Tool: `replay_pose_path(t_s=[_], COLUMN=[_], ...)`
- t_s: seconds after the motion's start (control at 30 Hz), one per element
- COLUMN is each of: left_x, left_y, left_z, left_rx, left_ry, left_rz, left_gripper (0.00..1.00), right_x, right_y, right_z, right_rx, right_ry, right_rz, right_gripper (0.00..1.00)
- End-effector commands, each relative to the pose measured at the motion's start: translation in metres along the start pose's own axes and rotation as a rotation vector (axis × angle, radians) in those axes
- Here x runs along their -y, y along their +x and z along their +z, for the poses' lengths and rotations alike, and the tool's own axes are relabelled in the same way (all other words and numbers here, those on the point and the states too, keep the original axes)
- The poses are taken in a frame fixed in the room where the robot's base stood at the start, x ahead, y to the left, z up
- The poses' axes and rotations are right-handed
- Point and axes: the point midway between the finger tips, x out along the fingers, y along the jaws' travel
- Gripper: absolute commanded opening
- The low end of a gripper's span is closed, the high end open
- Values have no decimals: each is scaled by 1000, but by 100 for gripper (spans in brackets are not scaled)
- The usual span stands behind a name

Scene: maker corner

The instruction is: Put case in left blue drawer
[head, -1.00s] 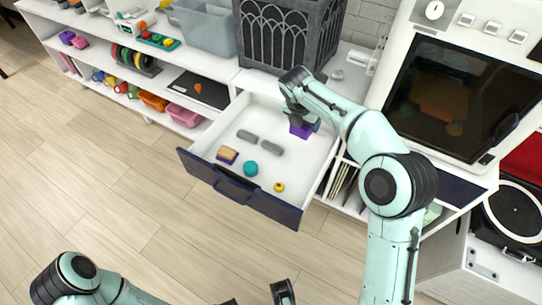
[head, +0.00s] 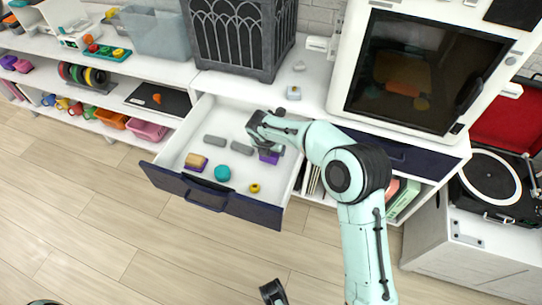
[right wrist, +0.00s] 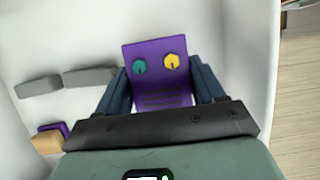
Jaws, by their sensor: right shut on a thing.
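I cannot tell whether the case touches the drawer floor. Of my left gripper (head: 272,292), one dark fingertip shows at the bottom edge, with no other finger against it; it is away from the drawer.
A closed blue drawer (head: 400,155) is to the right.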

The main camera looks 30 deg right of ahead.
Motion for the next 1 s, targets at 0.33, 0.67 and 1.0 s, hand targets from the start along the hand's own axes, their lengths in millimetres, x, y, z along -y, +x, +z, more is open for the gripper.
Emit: replay_pose_path(t_s=[0.33,0.67,1.0], left_x=[5,5,5], left_y=[12,12,12], left_z=[-18,-19,-19], left_rx=[-51,-53,-52], left_ry=[-5,-5,-4], left_rz=[-3,-3,-3], left_gripper=[43,43,43], right_x=[0,0,0], right_y=[38,40,38], right_z=[-16,-17,-16], right_rx=[-1,-1,-1], right_ry=[0,-1,0], right_rz=[0,-1,-1], right_gripper=[35,88,94])
